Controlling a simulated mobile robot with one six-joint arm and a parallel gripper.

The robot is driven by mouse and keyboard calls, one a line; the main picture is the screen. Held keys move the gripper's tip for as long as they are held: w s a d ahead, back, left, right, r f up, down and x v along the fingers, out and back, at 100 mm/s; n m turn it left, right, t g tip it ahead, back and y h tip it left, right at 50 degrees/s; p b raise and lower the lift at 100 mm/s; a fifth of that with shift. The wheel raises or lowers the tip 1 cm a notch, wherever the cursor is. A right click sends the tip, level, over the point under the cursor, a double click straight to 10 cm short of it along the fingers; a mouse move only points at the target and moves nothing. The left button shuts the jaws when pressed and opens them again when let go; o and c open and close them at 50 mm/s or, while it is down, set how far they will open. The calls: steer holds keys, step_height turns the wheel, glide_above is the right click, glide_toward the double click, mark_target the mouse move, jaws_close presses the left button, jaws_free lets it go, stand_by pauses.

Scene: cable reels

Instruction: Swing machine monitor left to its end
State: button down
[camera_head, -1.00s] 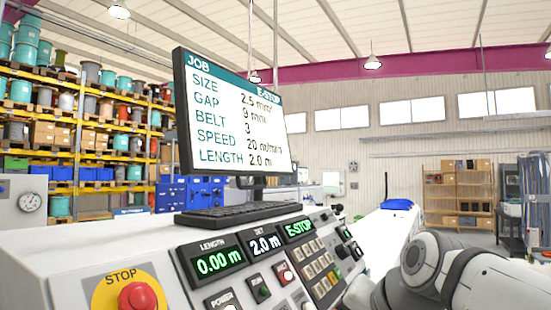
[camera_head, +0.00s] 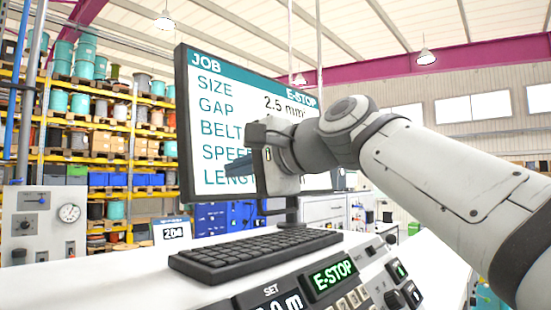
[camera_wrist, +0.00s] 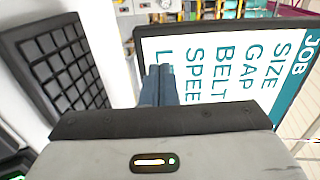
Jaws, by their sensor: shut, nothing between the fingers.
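The machine monitor (camera_head: 225,68) stands behind the keyboard, with its JOB screen facing me and angled. It also shows turned sideways in the wrist view (camera_wrist: 225,65). My gripper (camera_head: 236,176) is in front of the screen's lower part, fingers pointing left, and hides the ends of the lower text lines. In the wrist view the shut, empty fingers (camera_wrist: 160,72) lie over the screen's lower edge near the letter L. I cannot tell whether they touch the monitor.
A black keyboard (camera_head: 255,253) lies on the white console below the monitor. The E-STOP display (camera_head: 333,275) and several keys and knobs are nearer. A gauge panel (camera_head: 45,225) stands at the left, with loaded shelves (camera_head: 110,130) behind.

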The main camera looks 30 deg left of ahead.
mark_target(199, 177)
steer(key=p+x, duration=0.2)
steer(key=x, duration=0.6)
steer(key=shift+w, duration=0.1)
steer(key=shift+w, duration=0.1)
steer(key=shift+a+r+p, duration=0.15)
steer(key=shift+a+p, duration=0.4)
steer(key=shift+p, duration=0.1)
steer(key=s+r+p+x, duration=0.1)
steer(key=p+x, duration=0.3)
steer(key=x, duration=0.3)
steer(key=s+a+r+p+x, duration=0.1)
steer(key=p+x, duration=0.3)
steer(key=x, duration=0.3)
steer(key=shift+a+r+p, duration=0.2)
steer(key=shift+a+p, duration=0.1)
steer(key=shift+p, duration=0.05)
